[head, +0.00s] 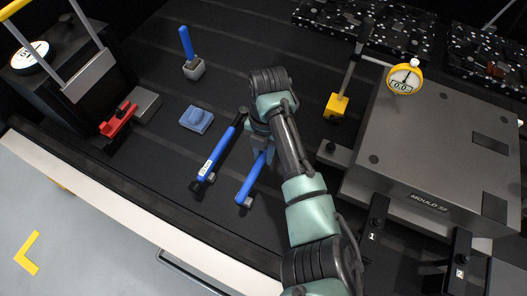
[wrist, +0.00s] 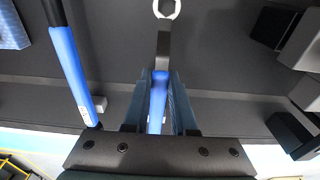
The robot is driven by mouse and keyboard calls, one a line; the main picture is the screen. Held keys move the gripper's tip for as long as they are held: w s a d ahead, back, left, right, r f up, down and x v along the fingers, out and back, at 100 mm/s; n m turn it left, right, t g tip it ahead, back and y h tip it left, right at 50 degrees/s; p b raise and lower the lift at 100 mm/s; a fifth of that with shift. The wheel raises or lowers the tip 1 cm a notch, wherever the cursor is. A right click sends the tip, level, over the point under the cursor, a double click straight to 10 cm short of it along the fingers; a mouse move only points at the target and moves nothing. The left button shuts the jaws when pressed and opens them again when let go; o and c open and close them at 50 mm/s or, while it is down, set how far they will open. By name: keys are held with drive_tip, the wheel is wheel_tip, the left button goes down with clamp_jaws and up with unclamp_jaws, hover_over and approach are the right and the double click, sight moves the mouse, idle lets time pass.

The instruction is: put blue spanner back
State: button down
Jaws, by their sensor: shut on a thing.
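A small grey block (head: 249,201) is by the near end of the handle. My gripper and arm hide the spanner's head in the head view. I cannot tell whether the spanner touches the bench.
A longer blue tool (head: 218,156) with a white label lies just left, roughly parallel. A blue block (head: 196,119), a grey holder (head: 194,70) with a blue-handled tool and a red clamp (head: 119,119) are further left. The grey mould (head: 430,150) fills the right.

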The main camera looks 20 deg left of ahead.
drive_tip(key=shift+f+b, duration=0.7)
drive_tip(key=shift+f, duration=0.3)
drive_tip(key=shift+c, duration=0.9)
unclamp_jaws()
drive_tip(key=shift+r, duration=0.15)
drive_tip(key=shift+w+r+p, duration=0.15)
drive_tip(key=shift+r+p, duration=1.05)
drive_tip(key=shift+r, duration=0.3)
drive_tip(key=shift+w+r+p, duration=0.1)
drive_tip(key=shift+r+p, duration=1.05)
drive_tip(key=shift+r, duration=0.3)
wheel_tip(320, 180, up, 13)
drive_tip(key=w, duration=0.1)
drive_tip(key=shift+b, duration=0.45)
